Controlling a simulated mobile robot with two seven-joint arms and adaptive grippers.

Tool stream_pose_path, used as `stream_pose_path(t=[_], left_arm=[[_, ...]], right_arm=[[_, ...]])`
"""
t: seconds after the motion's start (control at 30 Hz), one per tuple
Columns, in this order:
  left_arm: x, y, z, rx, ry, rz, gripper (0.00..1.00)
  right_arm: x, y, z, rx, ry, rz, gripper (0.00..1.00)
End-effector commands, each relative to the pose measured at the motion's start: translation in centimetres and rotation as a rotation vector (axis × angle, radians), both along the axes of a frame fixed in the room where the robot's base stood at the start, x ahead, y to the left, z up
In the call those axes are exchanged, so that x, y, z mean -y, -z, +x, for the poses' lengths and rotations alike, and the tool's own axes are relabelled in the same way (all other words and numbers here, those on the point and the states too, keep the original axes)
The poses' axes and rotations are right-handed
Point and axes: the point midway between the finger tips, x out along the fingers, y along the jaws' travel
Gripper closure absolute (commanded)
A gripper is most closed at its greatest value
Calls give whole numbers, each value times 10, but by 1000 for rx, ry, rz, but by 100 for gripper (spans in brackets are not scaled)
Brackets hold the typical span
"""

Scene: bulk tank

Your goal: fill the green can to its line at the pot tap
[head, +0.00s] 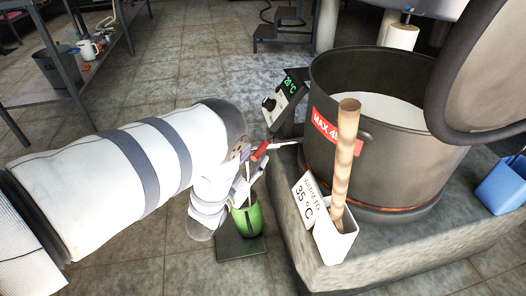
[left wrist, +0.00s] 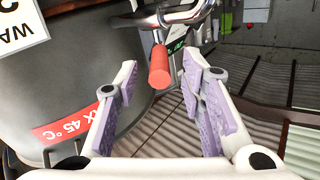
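The green can (head: 246,219) stands upright on a dark plate on the floor, beside the pot's stone base; my left gripper partly covers its top, and its line and contents cannot be made out. The pot tap has a red handle (head: 260,151) and a metal spout (head: 283,145) at the pot's left side. The red handle shows in the left wrist view (left wrist: 159,68), in the gap between the fingertips or just beyond them. My left gripper (head: 250,172) is open and empty there, with purple-padded fingers (left wrist: 160,82) spread apart. My right gripper is not in view.
The dark pot (head: 405,165) holds white liquid on a stone base (head: 420,235). A control box (head: 285,103) reads 20 °C. A white holder (head: 334,240) with a wooden handle and a 35 °C sign (head: 308,199) stand in front. A blue bin (head: 502,185) is right.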

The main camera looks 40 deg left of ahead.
Motion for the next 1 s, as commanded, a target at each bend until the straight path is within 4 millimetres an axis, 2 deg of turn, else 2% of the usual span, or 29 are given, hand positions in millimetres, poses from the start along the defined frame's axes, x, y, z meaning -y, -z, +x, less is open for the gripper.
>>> stream_pose_path(t=[0.1, 0.2, 0.33, 0.53, 0.57, 0.7, 1.0], left_arm=[[-4, 3, 24, -1, 1, 0, 64], [-6, 3, 37, -2, 1, 1, 64], [-7, 1, 44, -2, 1, 0, 64], [-7, 0, 44, -3, 0, -1, 64], [-7, 0, 44, -3, 0, -1, 68], [-7, 1, 44, -3, 0, -1, 100], [-6, 1, 45, -3, -5, -1, 100]], right_arm=[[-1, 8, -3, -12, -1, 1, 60], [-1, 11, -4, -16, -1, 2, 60], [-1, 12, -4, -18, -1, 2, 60], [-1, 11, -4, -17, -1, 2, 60], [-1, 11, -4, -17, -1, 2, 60], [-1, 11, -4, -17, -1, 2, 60], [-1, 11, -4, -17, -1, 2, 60]])
